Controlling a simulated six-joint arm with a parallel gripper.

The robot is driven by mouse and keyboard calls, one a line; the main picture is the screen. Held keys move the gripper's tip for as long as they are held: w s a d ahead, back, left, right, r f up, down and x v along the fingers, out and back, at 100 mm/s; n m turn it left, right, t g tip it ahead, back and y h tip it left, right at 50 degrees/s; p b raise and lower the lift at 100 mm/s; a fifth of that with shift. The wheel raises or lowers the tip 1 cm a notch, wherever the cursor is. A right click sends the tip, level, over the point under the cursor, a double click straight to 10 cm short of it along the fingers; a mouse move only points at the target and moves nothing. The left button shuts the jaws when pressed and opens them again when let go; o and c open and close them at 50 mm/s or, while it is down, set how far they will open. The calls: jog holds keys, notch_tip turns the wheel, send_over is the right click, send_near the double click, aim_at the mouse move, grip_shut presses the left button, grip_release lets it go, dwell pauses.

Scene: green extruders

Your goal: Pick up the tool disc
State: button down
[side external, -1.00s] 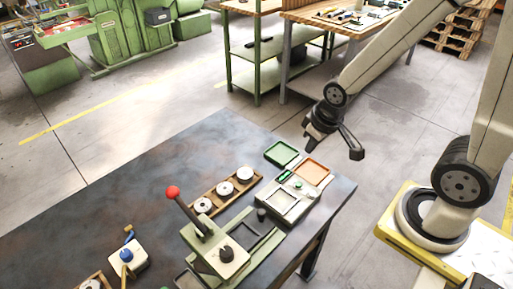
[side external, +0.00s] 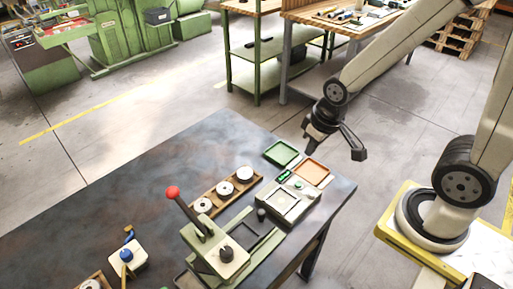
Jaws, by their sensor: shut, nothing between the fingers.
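I cannot tell which one is the tool disc. Part of another disc (side external: 92,285) shows in a wooden holder at the bottom left edge. My gripper (side external: 314,142) is shut and empty. It hangs in the air to the right of and beyond the rack, apart from all the discs. Its fingers are small and dark here.
A press with a red-knobbed lever (side external: 173,192) stands right beside the rack. A green tray (side external: 282,153), an orange tray (side external: 312,172) and a grey fixture (side external: 290,203) lie near the bench's right edge. A blue-knobbed device (side external: 127,256) stands at left. The bench's far left is clear.

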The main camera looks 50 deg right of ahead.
jog(key=c, duration=1.3)
grip_release()
jog(key=o, duration=1.3)
